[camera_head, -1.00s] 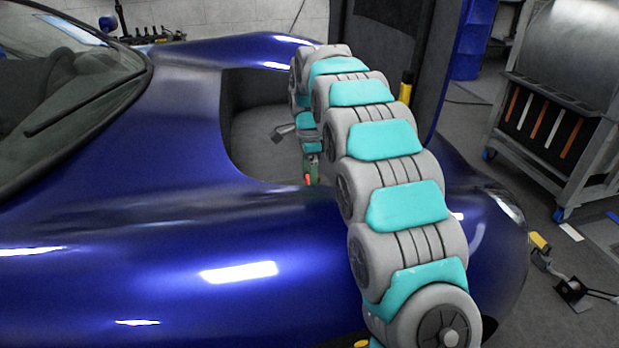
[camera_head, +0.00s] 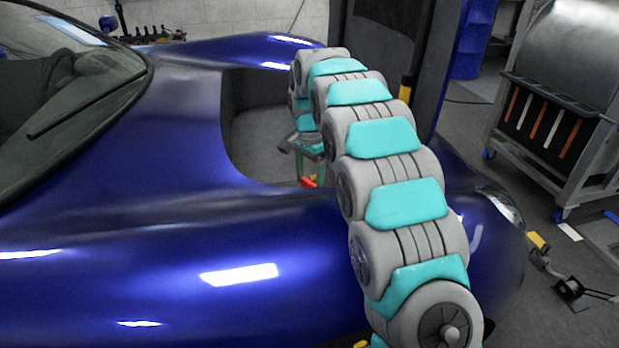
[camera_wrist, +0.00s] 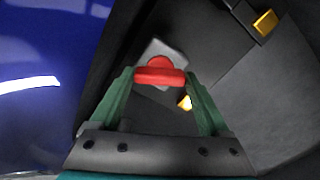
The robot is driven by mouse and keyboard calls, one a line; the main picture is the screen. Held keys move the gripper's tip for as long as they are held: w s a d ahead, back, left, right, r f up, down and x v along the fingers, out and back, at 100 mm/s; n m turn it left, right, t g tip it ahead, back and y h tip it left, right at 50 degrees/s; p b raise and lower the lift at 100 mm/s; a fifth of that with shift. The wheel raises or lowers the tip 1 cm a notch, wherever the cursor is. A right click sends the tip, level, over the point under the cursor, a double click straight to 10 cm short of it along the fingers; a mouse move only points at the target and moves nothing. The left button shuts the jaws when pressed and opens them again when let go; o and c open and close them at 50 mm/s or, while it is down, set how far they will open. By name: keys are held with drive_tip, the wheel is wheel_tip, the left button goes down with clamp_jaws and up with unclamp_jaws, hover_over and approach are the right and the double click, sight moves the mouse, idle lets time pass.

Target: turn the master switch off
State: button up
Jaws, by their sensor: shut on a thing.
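The master switch has a red bar-shaped handle (camera_wrist: 160,78) with a round red hub on a pale grey plate (camera_wrist: 172,52), in the wrist view. My gripper (camera_wrist: 160,75) has its green fingers shut on the two ends of the red bar. The bar lies level across the picture, while the plate looks tilted. In the head view my gripper (camera_head: 315,172) reaches down into the dark open bay of the blue car, and a bit of the red handle (camera_head: 308,182) shows beside it. My arm hides part of the bay there.
Blue bodywork (camera_head: 200,220) surrounds the bay (camera_head: 262,140) on its near and left sides. In the wrist view a small yellow part (camera_wrist: 184,102) lies just below the switch, and a dark block with a yellow piece (camera_wrist: 265,22) is at upper right. A metal cart (camera_head: 560,100) stands at right.

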sight(309, 182)
drive_tip(key=n, duration=0.6)
drive_tip(key=shift+p, duration=0.3)
drive_tip(key=n, duration=0.6)
idle(0.4)
drive_tip(key=o, duration=1.2)
wheel_tip(309, 182, up, 8)
drive_tip(key=shift+f, duration=0.25)
drive_tip(key=shift+r, duration=0.2)
